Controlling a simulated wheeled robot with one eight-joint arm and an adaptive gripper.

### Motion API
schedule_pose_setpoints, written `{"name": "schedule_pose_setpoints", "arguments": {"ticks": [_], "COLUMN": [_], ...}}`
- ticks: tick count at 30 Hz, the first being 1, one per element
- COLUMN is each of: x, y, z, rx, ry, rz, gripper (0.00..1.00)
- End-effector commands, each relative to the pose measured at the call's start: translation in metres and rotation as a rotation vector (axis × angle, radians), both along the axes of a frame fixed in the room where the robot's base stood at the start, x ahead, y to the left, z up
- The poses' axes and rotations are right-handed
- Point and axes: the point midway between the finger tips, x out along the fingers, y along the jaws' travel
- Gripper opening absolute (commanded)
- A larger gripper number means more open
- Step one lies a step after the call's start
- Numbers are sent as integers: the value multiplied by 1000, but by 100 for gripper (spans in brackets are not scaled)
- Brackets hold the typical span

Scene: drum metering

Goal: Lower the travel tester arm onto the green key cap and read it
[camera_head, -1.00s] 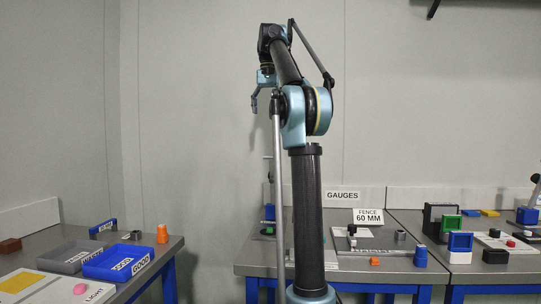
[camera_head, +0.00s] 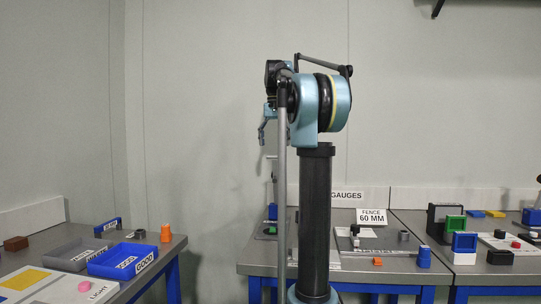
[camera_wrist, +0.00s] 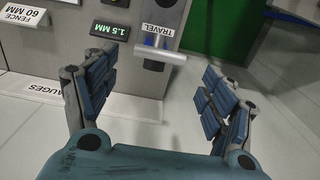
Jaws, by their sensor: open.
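The travel tester stands on the bench at the back, partly hidden behind my arm in the head view, with a small green piece (camera_head: 272,229) at its foot that may be the key cap. In the wrist view I see its TRAVEL label (camera_wrist: 158,30), a pale grey bar (camera_wrist: 160,55) with blue parts behind it, and a display (camera_wrist: 109,30) reading 1.5 MM. The key cap is not clear there. My gripper (camera_wrist: 160,66) is open and empty, its fingers spread either side of the bar in the picture. It also shows in the head view (camera_head: 263,132), above the bench.
A FENCE 60 MM sign (camera_head: 371,217) and a fixture plate stand right of the tester. Blue (camera_head: 122,261) and grey (camera_head: 75,253) bins and an orange part (camera_head: 166,233) lie on the left bench. Floor is open between benches.

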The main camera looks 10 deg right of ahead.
Motion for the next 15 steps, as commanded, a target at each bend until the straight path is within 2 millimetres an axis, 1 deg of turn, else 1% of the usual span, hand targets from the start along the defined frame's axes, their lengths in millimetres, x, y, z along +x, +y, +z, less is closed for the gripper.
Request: {"name": "schedule_pose_setpoints", "arguments": {"ticks": [1, 6, 10, 15], "x": [0, 0, 0, 0], "y": [0, 0, 0, 0], "z": [-8, -30, -39, -44], "rx": [0, 0, 0, 0], "ry": [0, 0, 0, 0], "rz": [0, 0, 0, 1], "gripper": [77, 77, 77, 77]}}
